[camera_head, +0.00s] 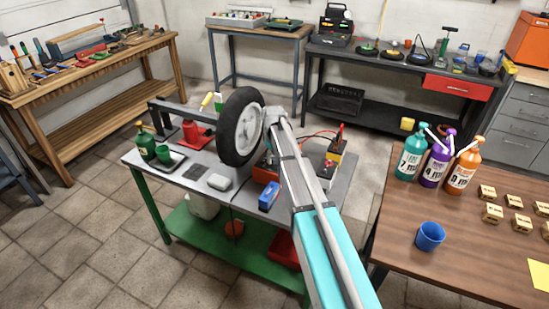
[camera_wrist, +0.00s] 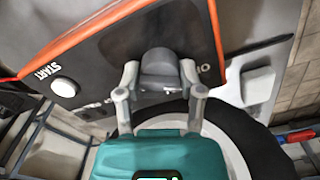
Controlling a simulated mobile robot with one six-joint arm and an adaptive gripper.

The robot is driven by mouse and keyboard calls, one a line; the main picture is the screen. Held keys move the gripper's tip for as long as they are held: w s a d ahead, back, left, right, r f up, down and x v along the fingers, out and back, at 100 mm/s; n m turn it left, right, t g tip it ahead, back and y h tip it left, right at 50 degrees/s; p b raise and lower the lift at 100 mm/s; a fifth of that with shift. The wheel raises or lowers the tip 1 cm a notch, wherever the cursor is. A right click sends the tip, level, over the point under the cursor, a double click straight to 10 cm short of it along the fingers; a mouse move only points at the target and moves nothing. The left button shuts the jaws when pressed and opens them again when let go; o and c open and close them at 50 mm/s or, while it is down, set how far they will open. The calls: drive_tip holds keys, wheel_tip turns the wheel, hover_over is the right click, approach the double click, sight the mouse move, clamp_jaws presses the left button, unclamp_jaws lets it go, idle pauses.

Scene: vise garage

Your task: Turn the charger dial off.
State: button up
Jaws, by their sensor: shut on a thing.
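The charger (camera_wrist: 110,65) shows in the wrist view as a dark panel with an orange rim. A round white button (camera_wrist: 64,87) labelled START is on its left part. The dark grey dial (camera_wrist: 158,62) sits between my two grey fingers, and my gripper (camera_wrist: 159,75) is shut on it. In the head view, part of the orange charger (camera_head: 265,174) shows on the grey bench, beside my arm. My arm hides the dial and my fingers there.
A wheel (camera_head: 238,126) stands upright close left of my arm. A battery (camera_head: 336,152) with red and black leads is to the right. A blue box (camera_head: 269,195) lies at the bench's (camera_head: 212,210) front. Bottles (camera_head: 411,155) and a blue cup (camera_head: 429,237) stand on the right table.

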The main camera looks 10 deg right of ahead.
drive_tip(key=o, duration=1.2)
drive_tip(key=shift+c, duration=0.2)
drive_tip(key=shift+r, duration=0.1)
